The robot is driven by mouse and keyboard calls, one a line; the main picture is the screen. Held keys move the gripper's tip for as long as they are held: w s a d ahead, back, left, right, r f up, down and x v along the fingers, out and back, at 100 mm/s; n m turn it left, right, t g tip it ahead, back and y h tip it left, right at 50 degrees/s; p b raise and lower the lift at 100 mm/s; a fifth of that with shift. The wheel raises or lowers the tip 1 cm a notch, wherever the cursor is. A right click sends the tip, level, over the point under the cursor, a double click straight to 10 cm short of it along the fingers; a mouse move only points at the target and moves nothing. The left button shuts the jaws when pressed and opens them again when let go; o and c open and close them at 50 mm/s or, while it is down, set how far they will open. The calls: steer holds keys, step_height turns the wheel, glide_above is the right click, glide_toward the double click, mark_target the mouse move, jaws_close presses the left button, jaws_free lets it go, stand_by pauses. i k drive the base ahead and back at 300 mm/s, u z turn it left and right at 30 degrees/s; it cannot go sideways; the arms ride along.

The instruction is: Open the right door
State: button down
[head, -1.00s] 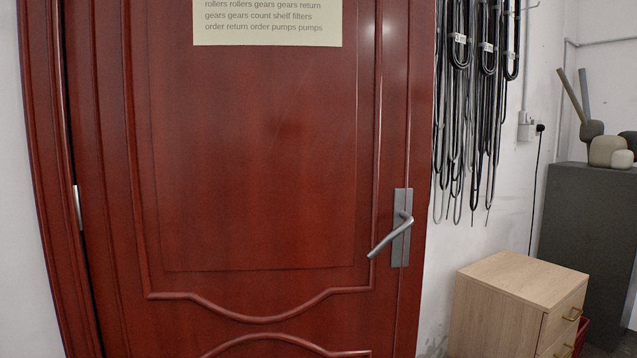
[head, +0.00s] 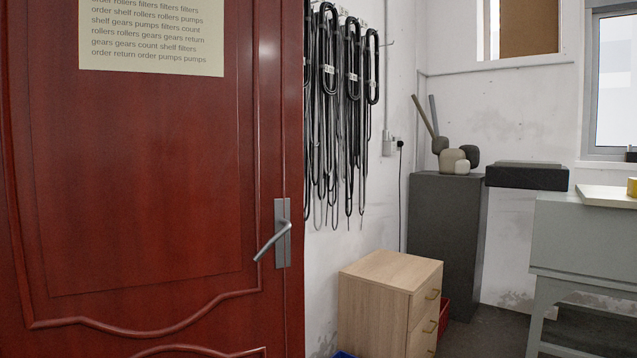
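A dark red panelled door (head: 140,180) fills the left of the head view. A paper sign (head: 150,35) with printed words is fixed to its upper part. A grey metal lever handle (head: 270,243) on a tall plate sits near the door's right edge, its lever slanting down to the left. The door's right edge meets the white wall, and I see no clear gap there. The door's left side is out of view. My gripper is not in view.
A light wooden drawer cabinet (head: 385,300) stands right of the door against the wall. Black belts (head: 340,110) hang above it. A dark grey cabinet (head: 445,240) with vases (head: 453,160) stands behind. A grey-green table (head: 590,240) is at the right. Some floor shows between cabinet and table.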

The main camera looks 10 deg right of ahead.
mark_target(150, 150)
steer(key=z, duration=0.6)
steer(key=i, duration=1.1)
